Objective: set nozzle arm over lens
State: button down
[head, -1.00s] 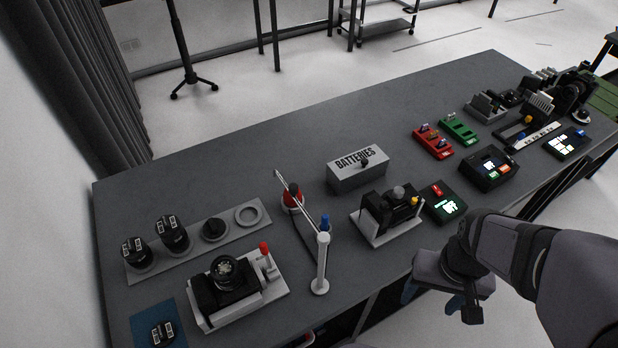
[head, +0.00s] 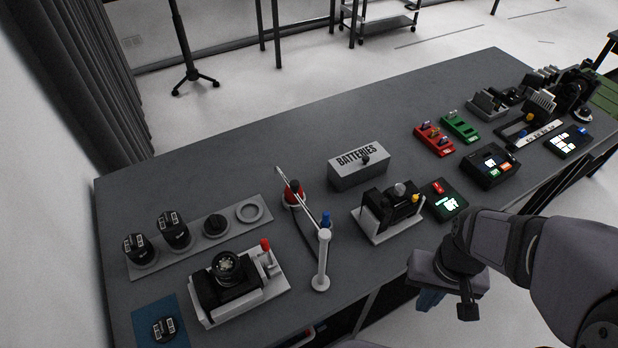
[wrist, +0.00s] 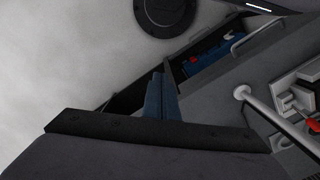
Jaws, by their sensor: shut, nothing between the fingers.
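The nozzle arm is a white post (head: 322,262) standing upright on the bench.
A grey strip (head: 204,243) with lens caps and a ring lies behind the camera. A second camera (head: 389,211) in a cradle and a batteries box (head: 358,166) stand right of the post. An open compartment (wrist: 205,58) shows under the bench.

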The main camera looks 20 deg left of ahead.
jog(key=w+a+r+y, duration=0.1)
jog(key=w+a+r, duration=0.2)
jog(key=w, duration=0.4)
jog(key=w+a+r+t+y, duration=0.1)
jog(key=w+a+r, duration=0.2)
jog(key=w, duration=0.4)
jog(key=w+a+r+n, duration=0.1)
jog(key=w+a+r, duration=0.1)
jog(key=w+a, duration=0.3)
jog(key=shift+w+r+y, duration=0.2)
jog(key=shift+w, duration=0.35)
jog(key=shift+w+r+y, duration=0.2)
jog(key=shift+w, duration=0.35)
jog(key=w+a+r+n+y, duration=0.25)
jog(key=a+r+n, duration=0.35)
jog(key=r, duration=0.7)
jog(key=s+a+r+n+g+y, duration=0.1)
jog(key=s+a+r+n+g, duration=0.1)
jog(key=s+n, duration=0.3)
jog(key=shift+s+r+g, duration=0.25)
jog(key=shift+s+g, duration=0.05)
jog(key=shift+s, duration=0.15)
jog(key=shift+a+f+y, duration=0.1)
jog(key=shift+a+y, duration=0.05)
jog(key=shift+y, duration=0.1)
